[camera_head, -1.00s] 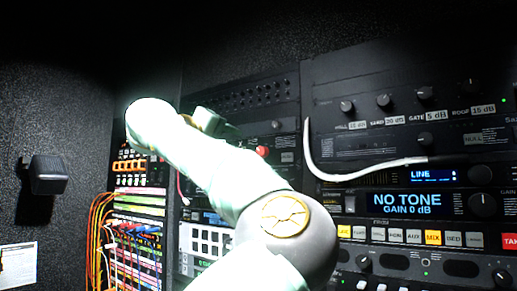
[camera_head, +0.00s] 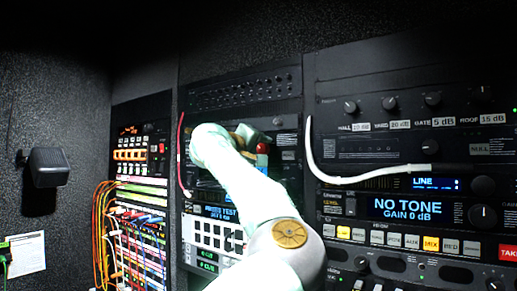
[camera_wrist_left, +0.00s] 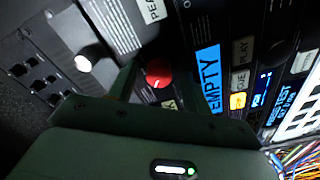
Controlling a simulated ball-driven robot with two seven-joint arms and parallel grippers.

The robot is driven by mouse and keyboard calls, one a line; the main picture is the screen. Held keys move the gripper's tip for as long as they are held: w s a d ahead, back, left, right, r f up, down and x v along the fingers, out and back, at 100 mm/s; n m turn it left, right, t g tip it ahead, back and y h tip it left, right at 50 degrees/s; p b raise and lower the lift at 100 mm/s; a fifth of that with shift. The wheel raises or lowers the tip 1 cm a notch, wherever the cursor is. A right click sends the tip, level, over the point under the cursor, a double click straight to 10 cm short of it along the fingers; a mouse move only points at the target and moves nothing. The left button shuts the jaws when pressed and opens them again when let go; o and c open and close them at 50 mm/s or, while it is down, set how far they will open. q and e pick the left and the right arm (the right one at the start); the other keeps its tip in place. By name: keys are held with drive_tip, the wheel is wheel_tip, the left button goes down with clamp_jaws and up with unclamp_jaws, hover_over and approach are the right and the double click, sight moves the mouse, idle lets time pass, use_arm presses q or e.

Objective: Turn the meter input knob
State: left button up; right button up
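No knob carries a readable "meter input" label. In the head view a black knob (camera_head: 483,186) sits beside a blue display (camera_head: 436,183) reading LINE, and another knob (camera_head: 483,216) sits beside the display (camera_head: 408,208) reading NO TONE, GAIN 0 dB. My left gripper (camera_head: 252,140) is at the middle rack, close to a red knob (camera_head: 262,149), far left of those knobs. In the left wrist view the red knob (camera_wrist_left: 158,73) shows between my spread fingers (camera_wrist_left: 160,85), with nothing visibly held. My right gripper is out of view.
A white gooseneck (camera_head: 330,178) curves in front of the right rack. A patch bay with orange cables (camera_head: 98,225) is at the left, and a black speaker (camera_head: 48,167) hangs on the wall. My left arm covers part of the middle rack.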

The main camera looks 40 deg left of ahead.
use_arm(q)
drive_tip(key=c, duration=0.8)
drive_tip(key=shift+c, duration=0.2)
